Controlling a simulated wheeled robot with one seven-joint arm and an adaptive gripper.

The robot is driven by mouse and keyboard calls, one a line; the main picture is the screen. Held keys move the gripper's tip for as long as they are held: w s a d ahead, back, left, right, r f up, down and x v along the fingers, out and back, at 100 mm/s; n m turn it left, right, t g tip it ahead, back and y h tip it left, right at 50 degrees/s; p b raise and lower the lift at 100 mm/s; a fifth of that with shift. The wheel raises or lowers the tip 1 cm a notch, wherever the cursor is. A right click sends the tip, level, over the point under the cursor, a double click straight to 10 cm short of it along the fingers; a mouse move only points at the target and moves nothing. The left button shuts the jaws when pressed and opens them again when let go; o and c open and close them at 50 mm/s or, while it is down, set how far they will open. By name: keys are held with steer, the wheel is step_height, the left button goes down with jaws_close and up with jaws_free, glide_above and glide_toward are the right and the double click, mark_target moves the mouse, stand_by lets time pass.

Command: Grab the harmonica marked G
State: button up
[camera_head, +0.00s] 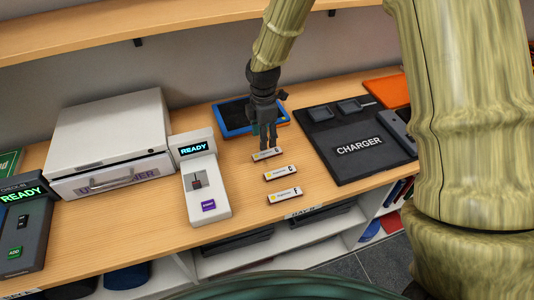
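Three small whitish harmonicas with printed labels lie in a rough column on the wooden table. The back harmonica (267,155) is partly covered by my gripper, and its letter is too small to read surely. The middle harmonica (281,173) has a yellow dot and a letter I cannot read surely. The front harmonica (285,196) seems to be marked F. My gripper (268,146) points down at the back harmonica, its fingertips at or just above it. The fingers look close together; whether they touch or hold the harmonica cannot be told.
A black charger mat (343,169) lies to the right and a blue-framed tablet (233,120) behind my gripper. A white READY device (206,204) stands to the left, with a white box-shaped machine (108,131) beyond. Bare wood surrounds the harmonicas; the table's front edge is near.

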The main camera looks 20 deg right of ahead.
mark_target(267, 153)
steer(key=shift+s+d+f, duration=0.1)
steer(key=shift+f, duration=0.9)
steer(key=shift+s+d+f+p, duration=0.1)
steer(key=shift+d+f+p, duration=0.1)
steer(key=shift+f+p, duration=0.6)
steer(key=shift+s+d+f+p, duration=0.1)
steer(key=shift+d+f+p, duration=0.1)
steer(key=shift+f+p, duration=0.5)
steer(key=shift+f, duration=1.15)
jaws_close()
